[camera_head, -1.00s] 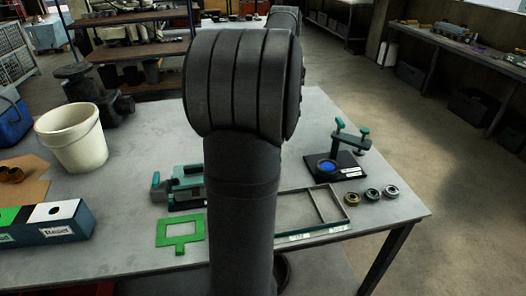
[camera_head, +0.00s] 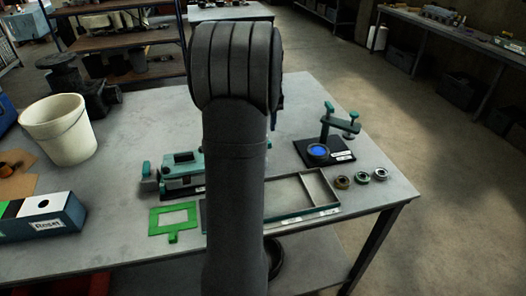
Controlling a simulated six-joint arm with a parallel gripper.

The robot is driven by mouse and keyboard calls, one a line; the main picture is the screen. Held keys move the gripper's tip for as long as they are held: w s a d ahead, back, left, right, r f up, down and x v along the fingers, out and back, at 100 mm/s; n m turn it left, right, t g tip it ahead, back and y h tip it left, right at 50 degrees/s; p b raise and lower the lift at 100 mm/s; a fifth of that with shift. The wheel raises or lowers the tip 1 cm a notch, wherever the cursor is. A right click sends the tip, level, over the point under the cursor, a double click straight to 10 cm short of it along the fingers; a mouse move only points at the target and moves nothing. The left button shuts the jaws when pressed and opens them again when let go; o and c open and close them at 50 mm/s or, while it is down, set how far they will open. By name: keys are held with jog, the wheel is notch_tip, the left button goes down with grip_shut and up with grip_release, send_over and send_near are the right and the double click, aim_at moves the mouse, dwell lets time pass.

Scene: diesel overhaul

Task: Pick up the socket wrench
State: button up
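I cannot make out a socket wrench in the camera_head view. My own dark arm stands upright in the middle of the view and hides part of the table (camera_head: 120,125) behind it. My gripper is not visible. A shallow tray with divided compartments (camera_head: 332,209) lies at the front of the table, just right of my arm. Its left part is hidden by the arm, and its visible compartments look empty.
A teal vise-like fixture (camera_head: 178,170) and a green frame (camera_head: 174,218) lie left of my arm. A stand with a blue disc (camera_head: 320,152) and three small rings (camera_head: 363,177) are at right. A white bucket (camera_head: 58,130) and a box labelled Reset (camera_head: 45,217) stand at left.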

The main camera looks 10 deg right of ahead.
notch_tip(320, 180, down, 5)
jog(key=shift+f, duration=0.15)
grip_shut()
